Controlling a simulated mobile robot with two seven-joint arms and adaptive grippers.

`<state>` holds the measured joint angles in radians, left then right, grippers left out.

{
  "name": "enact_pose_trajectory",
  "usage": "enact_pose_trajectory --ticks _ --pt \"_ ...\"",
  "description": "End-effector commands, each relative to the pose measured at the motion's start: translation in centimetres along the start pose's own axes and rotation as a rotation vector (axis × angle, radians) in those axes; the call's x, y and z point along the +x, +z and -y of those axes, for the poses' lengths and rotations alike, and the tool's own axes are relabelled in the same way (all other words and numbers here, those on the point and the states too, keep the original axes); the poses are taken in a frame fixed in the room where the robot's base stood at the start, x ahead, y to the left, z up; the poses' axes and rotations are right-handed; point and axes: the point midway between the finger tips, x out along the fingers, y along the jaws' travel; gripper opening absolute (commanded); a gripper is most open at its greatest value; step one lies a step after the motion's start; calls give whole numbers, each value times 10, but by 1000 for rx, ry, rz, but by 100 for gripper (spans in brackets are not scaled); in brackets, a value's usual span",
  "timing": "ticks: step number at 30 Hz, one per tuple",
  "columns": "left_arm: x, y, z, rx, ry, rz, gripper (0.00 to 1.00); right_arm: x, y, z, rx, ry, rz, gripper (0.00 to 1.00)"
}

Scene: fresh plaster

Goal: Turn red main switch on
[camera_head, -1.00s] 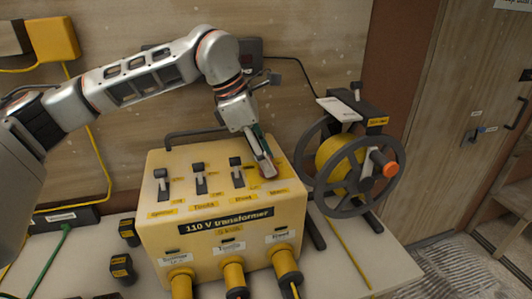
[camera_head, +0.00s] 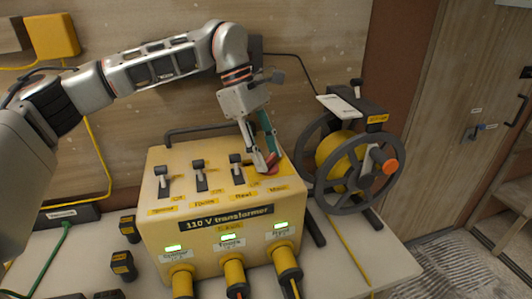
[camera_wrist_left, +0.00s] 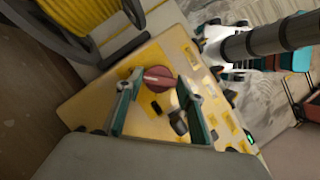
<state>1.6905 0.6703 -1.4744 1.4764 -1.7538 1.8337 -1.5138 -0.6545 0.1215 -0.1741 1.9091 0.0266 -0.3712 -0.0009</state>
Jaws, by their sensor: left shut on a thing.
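The red main switch (camera_head: 271,168) is a round knob on the sloped top right of the yellow 110 V transformer box (camera_head: 215,214). In the left wrist view the knob (camera_wrist_left: 160,79) shows a pale line across its face. My left gripper (camera_head: 265,160) reaches down to it from above. Its two teal-edged fingers (camera_wrist_left: 158,86) stand on either side of the knob and are shut on it. Part of the knob is hidden by the fingers in the head view. Green indicators (camera_head: 229,239) glow on the box front. My right gripper is not in view.
Several black lever switches (camera_head: 199,174) stand left of the knob. A cable reel (camera_head: 348,170) with yellow cable stands close on the right. Yellow plugs (camera_head: 234,272) stick out of the front. Small black-and-yellow blocks (camera_head: 122,265) lie at the left on the bench (camera_head: 372,262).

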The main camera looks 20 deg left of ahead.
Motion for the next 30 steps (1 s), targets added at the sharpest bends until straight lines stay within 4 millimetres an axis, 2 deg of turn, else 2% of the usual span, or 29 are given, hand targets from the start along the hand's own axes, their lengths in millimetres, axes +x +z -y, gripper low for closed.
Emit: enact_pose_trajectory --ticks 11,12,14,25,30 --pt "0 0 0 7 0 -1 16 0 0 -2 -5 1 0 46" --pt "0 0 0 7 0 -1 42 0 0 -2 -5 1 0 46" --pt "0 0 0 6 0 -1 54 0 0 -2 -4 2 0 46" --pt "-2 0 0 5 0 -1 54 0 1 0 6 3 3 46" --pt "-21 0 -1 4 2 0 54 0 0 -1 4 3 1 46"
